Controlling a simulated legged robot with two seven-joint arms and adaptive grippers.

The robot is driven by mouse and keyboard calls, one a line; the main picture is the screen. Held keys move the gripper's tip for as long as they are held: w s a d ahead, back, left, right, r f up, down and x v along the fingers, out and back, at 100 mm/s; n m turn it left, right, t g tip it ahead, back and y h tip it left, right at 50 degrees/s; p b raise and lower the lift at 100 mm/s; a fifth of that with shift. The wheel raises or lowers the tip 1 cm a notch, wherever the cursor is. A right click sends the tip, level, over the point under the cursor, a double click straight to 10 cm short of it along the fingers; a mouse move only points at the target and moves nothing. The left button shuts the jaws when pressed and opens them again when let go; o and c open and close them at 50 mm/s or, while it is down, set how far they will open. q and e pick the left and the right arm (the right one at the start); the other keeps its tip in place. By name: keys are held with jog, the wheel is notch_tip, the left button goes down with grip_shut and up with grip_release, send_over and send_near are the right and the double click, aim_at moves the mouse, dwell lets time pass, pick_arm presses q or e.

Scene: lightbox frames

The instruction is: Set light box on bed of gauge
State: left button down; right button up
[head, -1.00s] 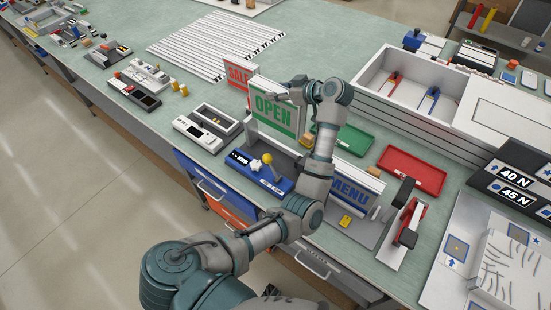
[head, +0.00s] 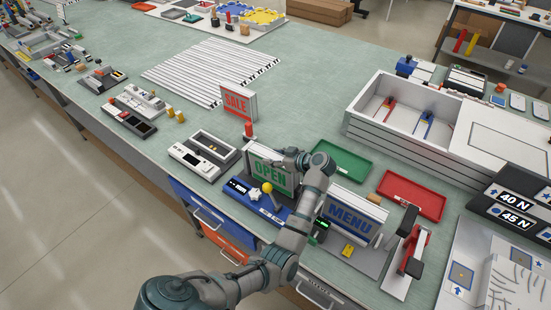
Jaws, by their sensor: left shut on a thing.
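The light box is a pale-framed box with a green OPEN panel (head: 269,176). My left gripper (head: 284,158) is at its top edge, shut on it, with the fingertips partly hidden. The box stands roughly upright over the grey bed at the back of the gauge. The gauge (head: 255,205) has a blue front with a small dark display and a yellow ball lever (head: 267,188). The box's lower edge is partly hidden behind the lever and front; I cannot tell whether it touches the bed. My right gripper is out of view.
A SALE box (head: 239,102) stands behind, with a small red piece (head: 249,130) near it. A MENU box (head: 354,217) stands to the right beside a red-handled device (head: 412,246). Green (head: 340,161) and red (head: 412,193) trays lie behind. A grey-white device (head: 203,155) sits left.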

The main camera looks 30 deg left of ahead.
pick_arm(q)
jog(key=shift+s+a+f, duration=0.1)
jog(key=shift+a+f, duration=0.2)
jog(key=shift+f, duration=0.1)
jog(key=c, duration=0.6)
grip_release()
jog(key=shift+d+f, duration=0.1)
jog(key=shift+f, duration=0.05)
jog(key=shift+o, duration=0.8)
jog(key=shift+d, duration=0.1)
jog(key=shift+d+r, duration=0.4)
jog(key=shift+d, duration=0.1)
jog(key=v, duration=0.7)
jog(key=shift+a, duration=0.25)
jog(key=shift+f, duration=0.1)
